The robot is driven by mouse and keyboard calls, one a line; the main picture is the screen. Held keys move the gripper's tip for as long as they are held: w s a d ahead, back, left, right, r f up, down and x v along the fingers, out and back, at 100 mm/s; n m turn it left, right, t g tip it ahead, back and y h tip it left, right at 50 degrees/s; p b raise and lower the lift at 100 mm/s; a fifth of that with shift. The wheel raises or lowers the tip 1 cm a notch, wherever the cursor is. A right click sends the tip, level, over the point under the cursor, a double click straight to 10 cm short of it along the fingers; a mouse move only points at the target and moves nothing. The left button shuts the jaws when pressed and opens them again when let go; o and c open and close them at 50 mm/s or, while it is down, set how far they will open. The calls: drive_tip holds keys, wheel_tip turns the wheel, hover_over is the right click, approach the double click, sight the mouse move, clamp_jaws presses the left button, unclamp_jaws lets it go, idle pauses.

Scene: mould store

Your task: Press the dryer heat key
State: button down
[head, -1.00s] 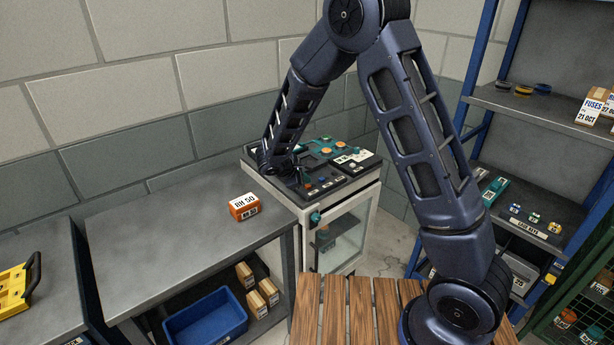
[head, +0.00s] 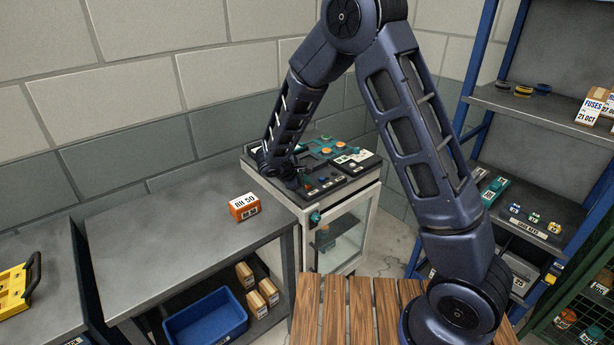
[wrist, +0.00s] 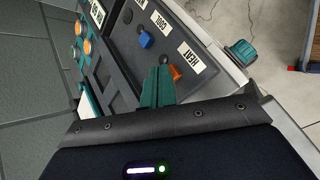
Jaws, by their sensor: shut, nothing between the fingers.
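The dryer is a pale cabinet (head: 365,222) with a glass door and a dark control panel on top. In the wrist view, an orange key (wrist: 175,73) sits beside the white HEAT label (wrist: 189,57). A blue key (wrist: 145,40) sits beside the COOL label (wrist: 161,22). My gripper (wrist: 158,82) is shut and empty, its teal fingers over the panel right beside the orange key, partly covering it. I cannot tell whether they touch. In the head view, my gripper (head: 301,184) is low over the panel's near left part, small and dark.
A third, dark key (wrist: 127,15) lies beyond the blue one. Orange round buttons (wrist: 87,46) are at left. A teal knob (wrist: 240,52) sticks out from the dryer's front. An orange box (head: 243,207) stands on the grey bench (head: 165,235). A shelf rack (head: 540,115) is at right.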

drive_tip(key=shift+f, duration=0.2)
drive_tip(key=shift+r, duration=0.95)
wheel_tip(320, 180, up, 6)
idle(0.8)
